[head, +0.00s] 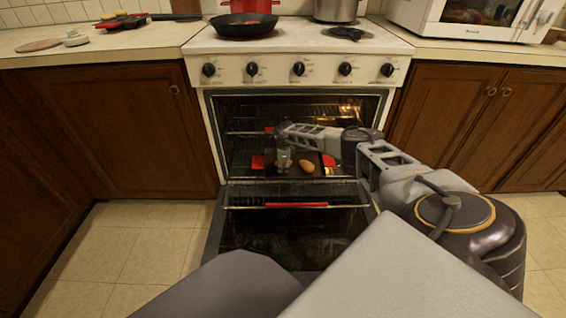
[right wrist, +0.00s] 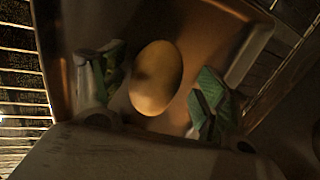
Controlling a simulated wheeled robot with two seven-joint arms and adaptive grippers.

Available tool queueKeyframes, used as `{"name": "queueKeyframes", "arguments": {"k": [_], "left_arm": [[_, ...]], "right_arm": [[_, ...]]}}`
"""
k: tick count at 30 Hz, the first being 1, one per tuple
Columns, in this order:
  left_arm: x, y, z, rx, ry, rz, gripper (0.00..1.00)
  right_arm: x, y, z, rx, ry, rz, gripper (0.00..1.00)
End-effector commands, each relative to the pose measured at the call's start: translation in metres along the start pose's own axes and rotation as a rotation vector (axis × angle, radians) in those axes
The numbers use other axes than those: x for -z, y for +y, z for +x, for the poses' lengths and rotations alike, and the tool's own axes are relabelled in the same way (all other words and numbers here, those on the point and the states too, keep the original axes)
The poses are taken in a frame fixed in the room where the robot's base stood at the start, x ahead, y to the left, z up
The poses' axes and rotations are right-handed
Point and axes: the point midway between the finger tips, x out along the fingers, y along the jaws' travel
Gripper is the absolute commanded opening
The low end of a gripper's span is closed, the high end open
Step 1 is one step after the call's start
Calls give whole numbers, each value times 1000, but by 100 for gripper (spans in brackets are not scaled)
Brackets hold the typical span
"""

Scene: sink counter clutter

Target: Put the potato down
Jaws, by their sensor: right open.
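The potato (head: 306,167) is a smooth tan oval lying on a metal baking tray inside the open oven. In the right wrist view the potato (right wrist: 155,78) rests on the brown tray (right wrist: 215,35), between my spread green-padded fingers. My right gripper (head: 284,160) reaches into the oven, pointing down just left of the potato in the head view. The gripper (right wrist: 155,92) is open, with visible gaps at both sides of the potato. The tray's red ends (head: 258,162) show beside the gripper. My left gripper is not in view.
Oven racks (right wrist: 20,95) surround the tray. A black pan (head: 243,25), a red pot (head: 250,6) and a steel pot (head: 336,9) stand on the stove. A microwave (head: 470,18) stands right.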

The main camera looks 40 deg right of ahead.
Motion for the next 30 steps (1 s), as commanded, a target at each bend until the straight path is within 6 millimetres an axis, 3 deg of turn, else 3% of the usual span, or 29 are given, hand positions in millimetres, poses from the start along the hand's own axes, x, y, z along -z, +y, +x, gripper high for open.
{"name": "queueKeyframes", "arguments": {"k": [11,30], "left_arm": [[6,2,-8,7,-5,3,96],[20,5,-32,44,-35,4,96]], "right_arm": [[0,-2,-12,0,0,0,73],[0,-2,-58,0,0,-1,73]]}}
